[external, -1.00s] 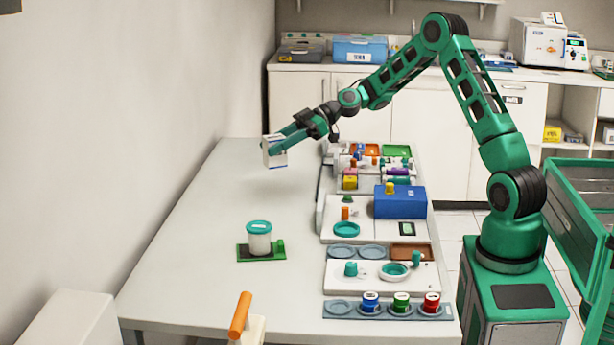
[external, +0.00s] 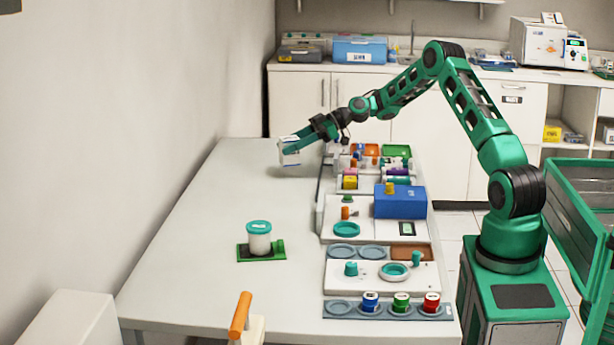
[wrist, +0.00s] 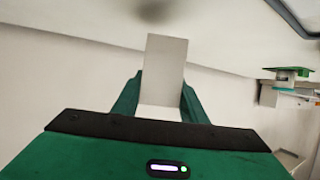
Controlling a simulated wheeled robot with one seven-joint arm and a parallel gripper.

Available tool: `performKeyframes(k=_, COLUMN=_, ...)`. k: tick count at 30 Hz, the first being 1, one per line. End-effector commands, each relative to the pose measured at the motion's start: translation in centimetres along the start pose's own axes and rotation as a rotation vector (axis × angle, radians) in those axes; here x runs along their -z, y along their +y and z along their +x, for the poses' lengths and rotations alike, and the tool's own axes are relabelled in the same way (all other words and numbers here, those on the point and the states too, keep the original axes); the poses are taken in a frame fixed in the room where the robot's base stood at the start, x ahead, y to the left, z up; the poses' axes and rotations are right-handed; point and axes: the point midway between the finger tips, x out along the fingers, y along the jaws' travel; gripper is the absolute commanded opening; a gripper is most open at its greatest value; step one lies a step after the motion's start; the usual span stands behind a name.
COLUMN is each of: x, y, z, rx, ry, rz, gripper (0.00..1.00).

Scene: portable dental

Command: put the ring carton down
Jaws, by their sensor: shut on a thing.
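The ring carton (external: 290,152) is a small white box with a dark blue marking, at the far end of the white table in the external view. My gripper (external: 290,147) is shut on it and holds it slightly tilted, low over the table. A shadow shows near it, and I cannot tell whether it touches the surface. In the wrist view the carton (wrist: 163,70) shows a plain pale face between my two green fingers (wrist: 160,98).
A white jar with a teal lid (external: 259,238) stands on a green base on the table (external: 190,235). Trays, a blue box (external: 400,202) and several coloured jars line the right side. The table's left and middle are mostly clear.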

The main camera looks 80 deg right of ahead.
Motion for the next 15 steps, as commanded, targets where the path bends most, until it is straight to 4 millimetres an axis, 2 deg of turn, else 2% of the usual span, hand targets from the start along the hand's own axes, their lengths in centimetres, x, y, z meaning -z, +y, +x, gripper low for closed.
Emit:
performKeyframes(k=3, x=-0.6, y=0.8, z=-0.1, rx=0.000, ry=0.000, rz=0.000, gripper=0.16)
performKeyframes(k=8, x=-1.4, y=0.9, z=0.2, rx=0.001, ry=0.000, rz=0.001, gripper=0.16)
performKeyframes(k=15, x=-4.2, y=0.9, z=1.4, rx=0.001, ry=0.000, rz=0.001, gripper=0.16)
